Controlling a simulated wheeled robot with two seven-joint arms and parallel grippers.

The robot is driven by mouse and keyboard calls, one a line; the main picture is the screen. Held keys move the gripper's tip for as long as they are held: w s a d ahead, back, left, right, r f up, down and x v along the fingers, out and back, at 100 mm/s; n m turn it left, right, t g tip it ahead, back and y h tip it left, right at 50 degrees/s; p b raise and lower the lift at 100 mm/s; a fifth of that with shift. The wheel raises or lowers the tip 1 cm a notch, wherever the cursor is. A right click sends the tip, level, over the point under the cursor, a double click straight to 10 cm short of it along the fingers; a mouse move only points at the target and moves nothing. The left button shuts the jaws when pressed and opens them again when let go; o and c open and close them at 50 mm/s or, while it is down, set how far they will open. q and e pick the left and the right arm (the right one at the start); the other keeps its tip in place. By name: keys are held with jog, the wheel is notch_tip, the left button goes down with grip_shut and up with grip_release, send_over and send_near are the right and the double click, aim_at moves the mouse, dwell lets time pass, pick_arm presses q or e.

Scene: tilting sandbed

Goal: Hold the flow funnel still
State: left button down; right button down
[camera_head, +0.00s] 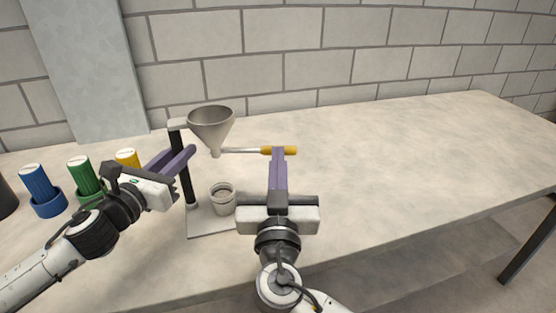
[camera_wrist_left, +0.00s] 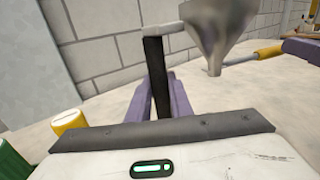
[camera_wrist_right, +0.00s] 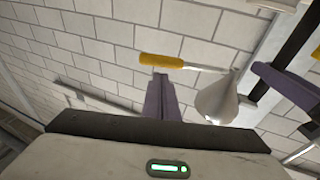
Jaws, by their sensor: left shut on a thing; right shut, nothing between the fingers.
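The grey metal funnel (camera_head: 211,127) sits upright at the top of a stand with a dark post (camera_head: 190,188) and a flat base plate (camera_head: 208,226). A thin rod with a yellow handle (camera_head: 288,150) runs right from the funnel's spout. My left gripper (camera_head: 188,152) is shut on the dark post, which also shows between its fingers in the left wrist view (camera_wrist_left: 156,75). My right gripper (camera_head: 279,152) is shut and empty, its fingertips at the yellow handle, seen also in the right wrist view (camera_wrist_right: 160,60). I cannot tell if they touch.
A small grey cup (camera_head: 222,205) stands on the base plate below the funnel. Blue (camera_head: 38,185), green (camera_head: 84,177) and yellow (camera_head: 127,158) cylinders stand at the left. The table (camera_head: 400,165) is clear to the right. A block wall is behind.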

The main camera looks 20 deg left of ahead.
aim_at(289, 154)
jog(key=shift+w+a+f, duration=0.1)
jog(key=shift+w+f, duration=0.2)
jog(key=shift+w, duration=0.1)
jog(key=shift+w, duration=0.1)
jog(key=w+n+g+y, duration=0.1)
jog(key=w+y, duration=0.1)
jog(key=y, duration=0.1)
jog(key=w+n+g+y, duration=0.1)
jog(key=w+n+y, duration=0.1)
jog(key=shift+f+n+g+y, duration=0.15)
jog(key=shift+n+g+y, duration=0.15)
jog(key=shift+y, duration=0.1)
jog(key=w+n+g+y, duration=0.2)
jog(key=y, duration=0.1)
jog(key=shift+a, duration=0.3)
jog(key=shift+w+a+n+g+y, duration=0.25)
jog(key=shift+w+n+g+y, duration=0.15)
jog(key=shift+n+g+y, duration=0.25)
jog(key=shift+w+a+n+g+y, duration=0.25)
jog(key=shift+w+n+g+y, duration=0.2)
jog(key=shift+g, duration=0.3)
